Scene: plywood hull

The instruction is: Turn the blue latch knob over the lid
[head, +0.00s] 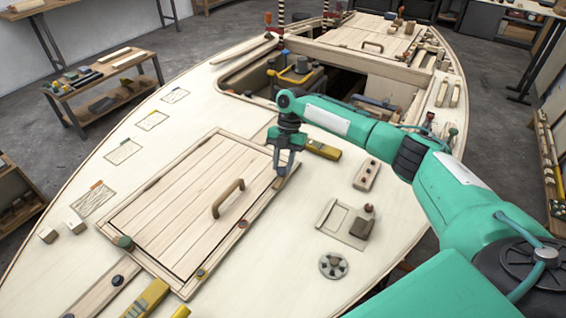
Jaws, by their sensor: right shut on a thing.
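The plywood lid (165,205) lies flat on the deck, with a wooden handle (229,198) on it. My right gripper (283,168) points down at the lid's far right corner. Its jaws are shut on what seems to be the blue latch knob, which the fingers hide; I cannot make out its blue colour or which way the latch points. A small brown wooden piece (278,183) shows just below the fingers at the lid's edge. My left gripper is out of the picture.
A yellow tool (322,149) lies close right of my gripper. An open hatch (330,80) lies behind.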

